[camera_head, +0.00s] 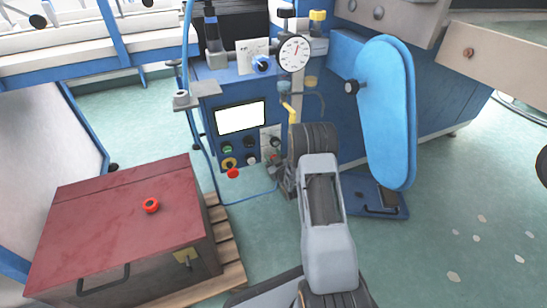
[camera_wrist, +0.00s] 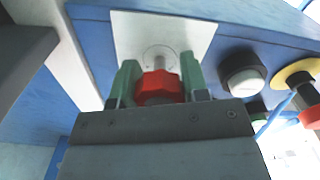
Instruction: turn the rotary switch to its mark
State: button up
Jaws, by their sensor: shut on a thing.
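The rotary switch has a red knob (camera_wrist: 160,86) on a pale square plate (camera_wrist: 195,32) in the wrist view. A faint ring is drawn on the plate around a light grey part at the knob's top. My gripper (camera_wrist: 157,80) has its two green fingers on either side of the knob, shut on it. The gripper body hides the knob's near part. I cannot make out the mark clearly. In the head view the plate (camera_head: 269,133) is at the right of the blue control panel, and my arm partly hides the switch.
A black-and-white button (camera_wrist: 243,74) and a yellow-ringed one (camera_wrist: 298,72) sit close beside the switch. The panel (camera_head: 208,110) also bears a white screen (camera_head: 240,117). A dial gauge (camera_head: 294,53) stands above.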

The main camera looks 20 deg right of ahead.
jog(key=shift+n, duration=1.2)
jog(key=o, duration=0.9)
jog(key=shift+s, duration=0.1)
jog(key=s+p, duration=0.4)
jog(key=s, duration=0.9)
jog(key=shift+s, duration=0.35)
